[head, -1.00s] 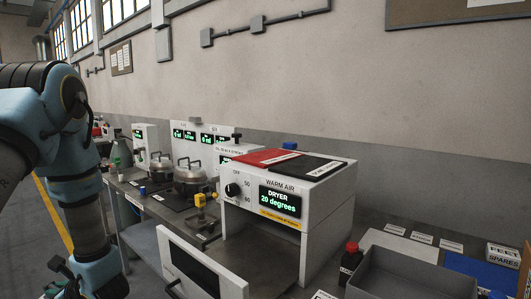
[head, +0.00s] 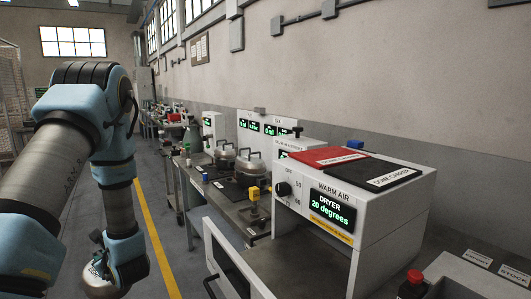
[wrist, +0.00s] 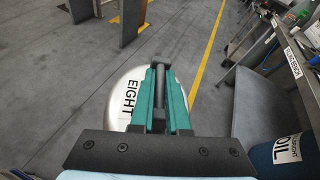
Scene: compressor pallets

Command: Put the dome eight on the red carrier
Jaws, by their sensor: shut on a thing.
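The dome eight (wrist: 128,95) is a pale metal dome with the label EIGHT, under my gripper in the wrist view. The dome also shows in the head view (head: 103,286) at the lower left, hanging below my arm over the floor. The red carrier (head: 322,156) is a flat red pad with a white label on top of the dryer, well to the right of my gripper. Nothing stands on it.
A black carrier pad (head: 385,177) lies beside the red one on the white dryer (head: 385,225). The dryer's door (head: 232,262) hangs open towards the aisle. Metal pots (head: 250,165) stand on the bench behind. In the wrist view a blue oil container (wrist: 285,155) is at the right.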

